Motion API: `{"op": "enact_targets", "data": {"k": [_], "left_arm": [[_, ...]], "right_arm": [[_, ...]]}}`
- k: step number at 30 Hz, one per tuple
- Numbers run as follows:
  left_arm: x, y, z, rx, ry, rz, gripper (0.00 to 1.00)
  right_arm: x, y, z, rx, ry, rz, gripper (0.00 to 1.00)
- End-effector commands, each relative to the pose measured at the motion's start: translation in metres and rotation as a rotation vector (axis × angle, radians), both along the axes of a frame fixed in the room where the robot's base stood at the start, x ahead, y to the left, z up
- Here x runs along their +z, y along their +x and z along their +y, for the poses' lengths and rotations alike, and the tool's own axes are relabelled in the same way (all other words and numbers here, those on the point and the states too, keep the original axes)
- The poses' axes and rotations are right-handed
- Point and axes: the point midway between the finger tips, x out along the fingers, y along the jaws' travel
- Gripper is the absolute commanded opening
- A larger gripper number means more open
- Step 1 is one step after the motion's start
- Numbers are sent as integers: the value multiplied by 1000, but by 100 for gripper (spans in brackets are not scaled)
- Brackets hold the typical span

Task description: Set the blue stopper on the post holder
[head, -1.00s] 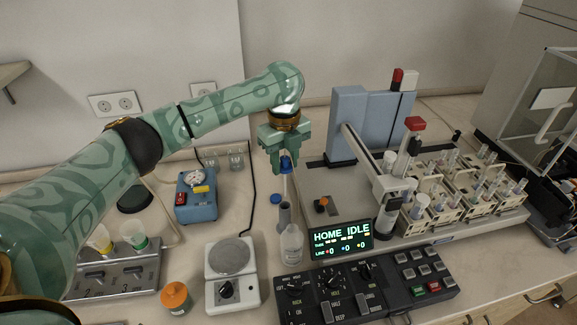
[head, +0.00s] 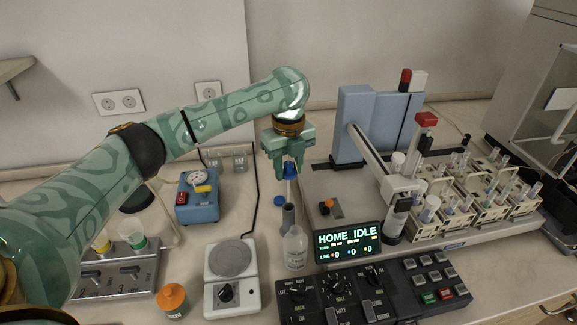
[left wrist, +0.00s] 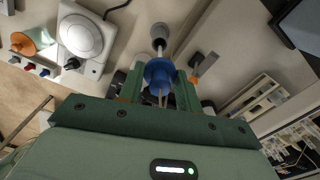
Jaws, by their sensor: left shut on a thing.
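The blue stopper (head: 290,170) is held between the fingers of my left gripper (head: 289,174), with a pale stem hanging below it. In the left wrist view the stopper (left wrist: 159,74) shows as a round blue body between the two green fingers (left wrist: 160,88). The post holder (head: 288,217) appears to be the grey upright tube on the bench below the gripper. It also shows in the left wrist view (left wrist: 158,34), just beyond the stopper. The stopper is above the tube, and I cannot tell whether the stem's lower end touches it. My right gripper is not in view.
A clear bottle (head: 295,250) stands close in front of the tube. The hot plate (head: 231,262) is at the left, and the spectrometer's display (head: 348,242) and sample racks (head: 455,200) are at the right.

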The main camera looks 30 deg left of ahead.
Motion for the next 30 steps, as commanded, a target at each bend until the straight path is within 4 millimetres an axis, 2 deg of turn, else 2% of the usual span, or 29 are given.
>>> {"op": "enact_targets", "data": {"k": [30], "left_arm": [[-25, 0, 0, -1, 0, 0, 12]], "right_arm": [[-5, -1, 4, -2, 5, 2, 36]]}}
